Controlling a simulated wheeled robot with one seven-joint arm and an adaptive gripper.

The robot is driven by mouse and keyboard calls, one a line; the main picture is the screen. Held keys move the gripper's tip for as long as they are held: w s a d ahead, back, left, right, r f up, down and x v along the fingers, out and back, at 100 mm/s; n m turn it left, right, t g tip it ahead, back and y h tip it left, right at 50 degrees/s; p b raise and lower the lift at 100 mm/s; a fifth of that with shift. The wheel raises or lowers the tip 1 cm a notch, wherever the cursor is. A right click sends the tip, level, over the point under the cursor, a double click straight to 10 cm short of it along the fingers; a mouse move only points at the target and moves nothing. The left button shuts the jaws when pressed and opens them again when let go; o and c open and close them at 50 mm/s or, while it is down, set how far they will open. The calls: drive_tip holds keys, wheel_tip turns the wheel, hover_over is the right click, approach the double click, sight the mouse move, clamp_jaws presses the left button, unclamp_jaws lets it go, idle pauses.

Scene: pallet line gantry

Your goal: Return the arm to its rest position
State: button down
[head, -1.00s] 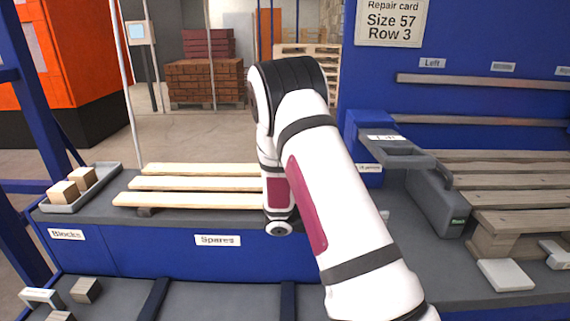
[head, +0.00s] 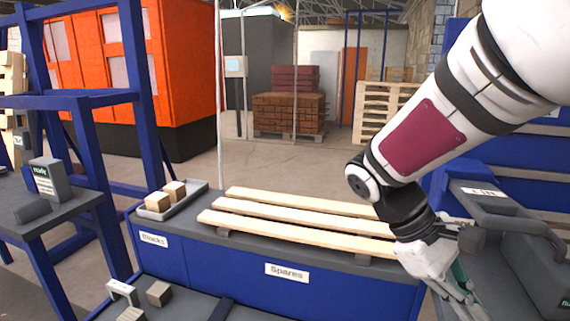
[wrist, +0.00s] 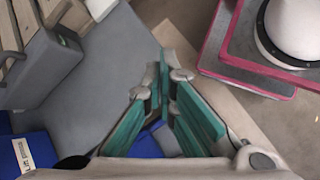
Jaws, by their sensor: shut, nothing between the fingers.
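My arm comes in from the upper right of the head view and reaches down to the right end of the blue bench. My gripper (head: 464,290) hangs at its end, low in the picture, partly cut off by the lower edge. In the wrist view my gripper (wrist: 163,82) has its teal fingers drawn together at the tips, with nothing between them. It points over a grey bench surface (wrist: 112,62) and the floor beyond.
Long spare boards (head: 300,213) lie on the blue bench, beside a grey tray (head: 190,207) holding wooden blocks. A grey clamp-like fixture (head: 495,210) stands close right of my gripper. A blue frame (head: 135,90) stands at left. Open floor (head: 290,160) lies behind the bench.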

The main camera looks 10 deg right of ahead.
drive_tip(key=s+a+r+m+t+y, duration=0.1)
drive_tip(key=s+a+m+t+y, duration=0.2)
drive_tip(key=a, duration=0.4)
drive_tip(key=s+a+r+t+y, duration=0.1)
drive_tip(key=s+a+t+y, duration=0.25)
drive_tip(key=a, duration=0.45)
wheel_tip(320, 180, up, 17)
drive_tip(key=t+p, duration=0.3)
drive_tip(key=p, duration=1.2)
drive_tip(key=shift+s+t+p, duration=0.3)
drive_tip(key=shift+s+t, duration=0.05)
drive_tip(key=shift+s, duration=0.05)
drive_tip(key=shift+d+f+h, duration=0.1)
drive_tip(key=shift+d+h, duration=0.1)
drive_tip(key=shift+h, duration=0.05)
